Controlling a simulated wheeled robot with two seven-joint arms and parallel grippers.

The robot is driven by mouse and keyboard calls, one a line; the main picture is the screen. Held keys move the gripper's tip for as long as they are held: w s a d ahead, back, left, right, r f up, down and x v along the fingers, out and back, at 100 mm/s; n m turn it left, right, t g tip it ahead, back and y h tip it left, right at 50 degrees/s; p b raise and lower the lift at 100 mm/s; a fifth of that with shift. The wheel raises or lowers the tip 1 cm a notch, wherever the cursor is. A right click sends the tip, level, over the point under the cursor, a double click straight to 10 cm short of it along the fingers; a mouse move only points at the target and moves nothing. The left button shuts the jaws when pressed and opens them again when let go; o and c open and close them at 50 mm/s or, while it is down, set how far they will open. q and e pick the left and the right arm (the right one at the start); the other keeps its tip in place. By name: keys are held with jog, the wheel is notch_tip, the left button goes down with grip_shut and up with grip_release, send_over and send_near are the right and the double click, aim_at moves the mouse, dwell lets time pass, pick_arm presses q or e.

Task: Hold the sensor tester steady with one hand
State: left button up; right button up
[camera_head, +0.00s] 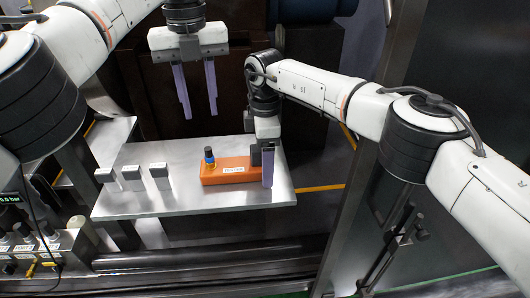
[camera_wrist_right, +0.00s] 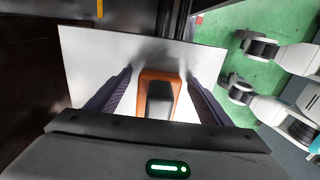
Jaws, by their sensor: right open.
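The sensor tester appears to be the orange block (camera_head: 225,171) with a white label, lying on the metal plate. A black and blue fitting (camera_head: 209,156) stands on its left end. My right gripper (camera_head: 267,180) is at its right end, pointing down. In the right wrist view, the open fingers (camera_wrist_right: 161,76) lie on either side of the orange block (camera_wrist_right: 147,76) and its black part (camera_wrist_right: 160,100), with visible gaps; contact is not seen. One right finger is hidden in the head view. My left gripper (camera_head: 196,105) hangs open and empty above and behind the plate.
The metal plate (camera_head: 150,204) also bears three small grey blocks (camera_head: 133,177) at its left. A control panel (camera_head: 20,245) with knobs and a display stands at the lower left. A metal post (camera_head: 360,150) rises at the right. The plate's front middle is clear.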

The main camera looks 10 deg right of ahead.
jog(key=c, duration=1.3)
jog(key=shift+c, duration=0.2)
